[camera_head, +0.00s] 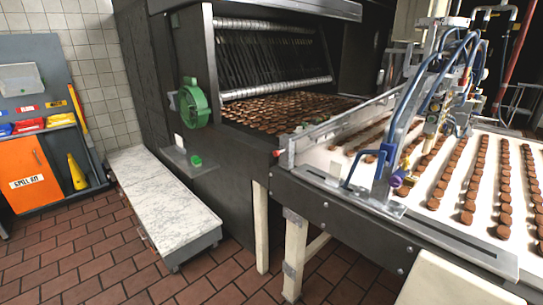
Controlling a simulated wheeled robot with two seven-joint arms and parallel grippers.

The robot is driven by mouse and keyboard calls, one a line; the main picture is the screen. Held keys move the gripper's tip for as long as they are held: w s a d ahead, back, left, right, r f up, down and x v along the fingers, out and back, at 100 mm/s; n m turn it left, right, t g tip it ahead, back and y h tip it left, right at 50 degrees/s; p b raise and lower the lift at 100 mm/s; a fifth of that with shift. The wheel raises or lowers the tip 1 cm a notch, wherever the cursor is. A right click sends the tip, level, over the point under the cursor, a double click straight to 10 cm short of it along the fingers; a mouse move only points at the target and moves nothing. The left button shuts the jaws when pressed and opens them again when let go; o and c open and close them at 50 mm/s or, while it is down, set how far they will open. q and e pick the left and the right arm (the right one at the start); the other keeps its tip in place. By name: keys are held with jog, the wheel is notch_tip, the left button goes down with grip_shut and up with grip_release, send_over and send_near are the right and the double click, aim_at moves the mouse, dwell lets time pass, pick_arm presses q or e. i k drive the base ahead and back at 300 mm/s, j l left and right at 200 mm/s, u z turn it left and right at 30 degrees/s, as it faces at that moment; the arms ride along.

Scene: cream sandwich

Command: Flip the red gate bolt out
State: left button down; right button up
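A small red piece (277,153) sits at the near left end of the metal guide rail (335,127), at the corner between the oven mouth and the conveyor. It may be the red gate bolt, but it is too small to tell how it is set. Neither of my grippers shows in the head view.
Dark biscuits lie in rows on the white conveyor (341,160), under a nozzle head with blue hoses (440,90). A green handwheel (193,103) is on the oven side. A low marble-topped bench (160,196) stands left. Brick floor between bench and conveyor is clear.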

aim_at(277, 153)
jog(key=k+j, duration=0.3)
jog(key=j, duration=0.15)
jog(key=j+u, duration=0.1)
jog(key=u, duration=0.85)
jog(key=l+u, duration=0.1)
jog(key=u, duration=0.2)
jog(key=l+u, duration=0.15)
jog(key=u, duration=0.15)
jog(key=l, duration=0.6)
jog(key=i+l, duration=0.15)
jog(key=l, duration=1.05)
